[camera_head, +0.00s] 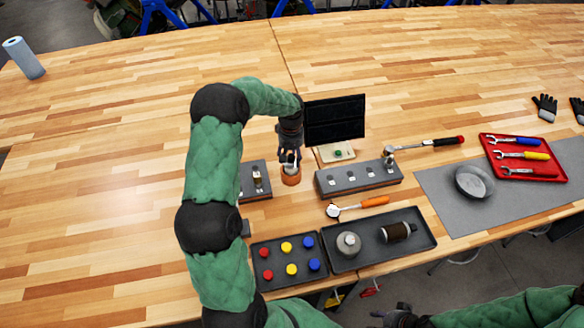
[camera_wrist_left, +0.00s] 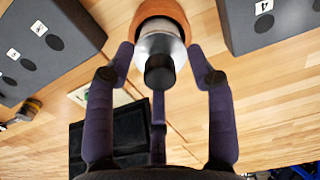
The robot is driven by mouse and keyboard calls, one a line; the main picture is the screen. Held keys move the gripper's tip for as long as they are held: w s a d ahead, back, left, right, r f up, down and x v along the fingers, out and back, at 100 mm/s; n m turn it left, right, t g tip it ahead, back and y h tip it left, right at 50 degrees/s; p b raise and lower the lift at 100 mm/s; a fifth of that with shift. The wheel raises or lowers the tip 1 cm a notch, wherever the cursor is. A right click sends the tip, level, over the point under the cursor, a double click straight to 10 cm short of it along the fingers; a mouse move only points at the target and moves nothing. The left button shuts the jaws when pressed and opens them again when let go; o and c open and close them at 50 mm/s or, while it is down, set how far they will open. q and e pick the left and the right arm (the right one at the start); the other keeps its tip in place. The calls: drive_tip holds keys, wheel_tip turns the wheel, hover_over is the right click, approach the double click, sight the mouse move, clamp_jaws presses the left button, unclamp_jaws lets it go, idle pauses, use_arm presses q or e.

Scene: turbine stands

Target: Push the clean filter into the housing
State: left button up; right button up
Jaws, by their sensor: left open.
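The housing is an orange cup-like piece (camera_head: 291,178) standing on the bench; it also shows at the top of the left wrist view (camera_wrist_left: 163,12). A silver cylinder with a black knob (camera_wrist_left: 157,48), likely the clean filter, sits at the housing's mouth. How deep it sits cannot be told. My left gripper (camera_head: 290,160) is just above the housing. In the left wrist view its fingers (camera_wrist_left: 165,62) are open, spread around the filter. Whether they touch it is unclear. My right gripper (camera_head: 400,318) is partly in view at the bottom edge, its jaws unclear.
Grey numbered stands (camera_head: 360,184) and (camera_head: 246,184) flank the housing. A dark screen (camera_head: 335,119) stands behind. In front are a tray (camera_head: 365,260) with a grey knobbed piece and a dark brown filter, a tray of coloured caps (camera_head: 275,275), and an orange-handled ratchet (camera_head: 357,206).

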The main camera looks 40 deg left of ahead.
use_arm(q)
clamp_jaws()
drive_tip(key=shift+r+p, duration=0.35)
drive_tip(key=shift+r, duration=0.4)
wheel_tip(320, 180, up, 11)
drive_tip(key=p, duration=0.5)
drive_tip(key=shift+f+p, duration=0.2)
drive_tip(key=shift+p, duration=0.2)
idle(1.1)
drive_tip(key=shift+f, duration=0.1)
